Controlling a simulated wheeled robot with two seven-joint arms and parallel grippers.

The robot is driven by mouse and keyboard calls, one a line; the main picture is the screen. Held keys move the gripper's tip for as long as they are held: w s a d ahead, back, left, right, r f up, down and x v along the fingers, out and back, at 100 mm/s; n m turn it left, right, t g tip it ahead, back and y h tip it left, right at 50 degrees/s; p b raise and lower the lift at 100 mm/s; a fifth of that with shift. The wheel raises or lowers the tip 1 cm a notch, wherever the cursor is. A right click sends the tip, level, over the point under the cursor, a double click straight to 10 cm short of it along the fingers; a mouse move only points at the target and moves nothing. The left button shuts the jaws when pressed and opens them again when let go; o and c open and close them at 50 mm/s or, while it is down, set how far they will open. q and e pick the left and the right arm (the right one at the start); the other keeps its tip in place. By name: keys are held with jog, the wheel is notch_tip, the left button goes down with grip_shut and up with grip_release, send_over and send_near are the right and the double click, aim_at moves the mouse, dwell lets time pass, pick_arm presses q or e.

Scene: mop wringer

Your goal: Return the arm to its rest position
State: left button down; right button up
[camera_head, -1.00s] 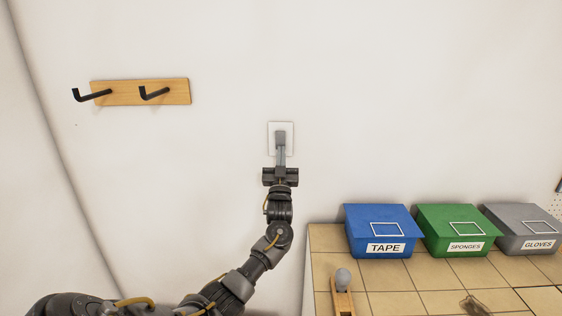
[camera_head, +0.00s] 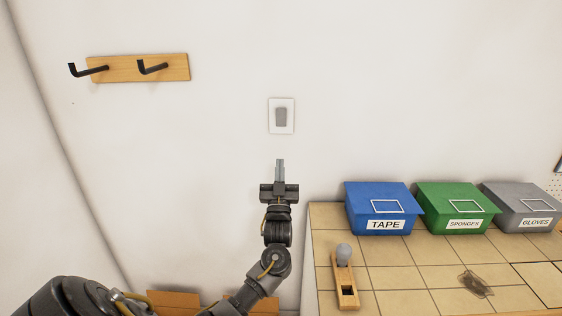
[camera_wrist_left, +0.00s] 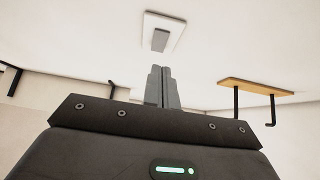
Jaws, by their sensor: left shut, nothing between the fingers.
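My left gripper (camera_head: 280,168) is shut and empty, pointing up the wall in the head view. Its closed fingers also show in the left wrist view (camera_wrist_left: 161,84). A white wall plate with a grey rocker switch (camera_head: 281,116) is on the wall just above the fingertips, with a visible gap between them. The switch also shows in the left wrist view (camera_wrist_left: 160,38), beyond the fingers. My left arm comes in from the lower left. My right gripper is not in view.
A wooden rack (camera_head: 138,68) with two black hooks is on the wall at upper left. A tiled counter (camera_head: 400,277) at lower right holds blue (camera_head: 380,207), green (camera_head: 457,208) and grey (camera_head: 522,205) bins, and a wooden block with a grey knob (camera_head: 345,275).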

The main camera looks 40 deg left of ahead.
pick_arm(q)
jog(key=shift+d+f, duration=0.15)
jog(key=shift+d, duration=0.05)
dwell(0.5)
